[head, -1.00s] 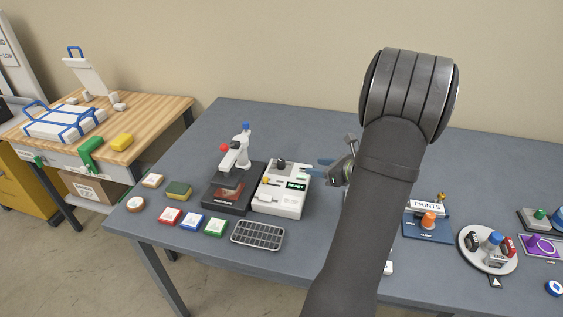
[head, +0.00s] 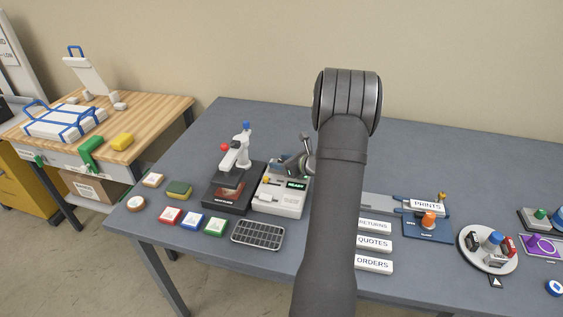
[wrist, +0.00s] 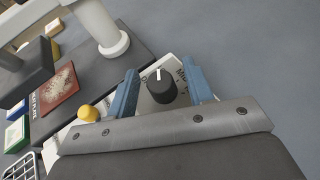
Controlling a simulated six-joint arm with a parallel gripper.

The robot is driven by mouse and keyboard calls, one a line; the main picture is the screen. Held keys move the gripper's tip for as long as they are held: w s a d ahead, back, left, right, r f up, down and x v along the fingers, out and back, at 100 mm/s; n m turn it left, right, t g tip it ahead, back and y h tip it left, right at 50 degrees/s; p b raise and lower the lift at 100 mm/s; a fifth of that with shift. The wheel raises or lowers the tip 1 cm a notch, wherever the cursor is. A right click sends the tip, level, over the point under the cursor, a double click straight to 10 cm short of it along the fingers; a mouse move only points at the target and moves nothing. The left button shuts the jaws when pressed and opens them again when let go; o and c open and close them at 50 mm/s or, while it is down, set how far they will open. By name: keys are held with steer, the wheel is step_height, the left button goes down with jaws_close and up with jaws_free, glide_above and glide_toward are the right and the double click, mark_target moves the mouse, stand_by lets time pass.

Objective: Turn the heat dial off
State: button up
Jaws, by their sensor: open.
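The heat dial is a black round knob (wrist: 162,87) with a white pointer line, seen in the wrist view on the white laminator unit (head: 282,203). My gripper (wrist: 161,82) is open, with one blue finger on each side of the knob. Small gaps seem to show between the knob and the fingers, so contact cannot be told. In the head view my gripper (head: 289,166) is over the back of the white unit and covers the knob. The unit's small display (head: 297,185) reads READY.
A dark press with a red-tipped lever (head: 225,147) stands just left of the unit. A grey rack (head: 257,234) and several coloured pads lie in front. Label blocks (head: 374,264) and a blue clamp board (head: 428,231) are to the right. The back of the table is clear.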

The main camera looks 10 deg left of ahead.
steer(key=shift+a, duration=0.1)
steer(key=c, duration=1)
steer(key=shift+w+n+g, duration=0.1)
steer(key=shift+n+g, duration=0.2)
steer(key=n+g+y, duration=0.1)
steer(key=n+g, duration=0.3)
steer(key=g, duration=0.1)
steer(key=shift+f+n, duration=0.1)
steer(key=shift+n, duration=0.3)
steer(key=shift+n+g+h, duration=0.3)
steer(key=shift+n+g, duration=1.9)
steer(key=shift+g, duration=0.5)
steer(key=o, duration=1)
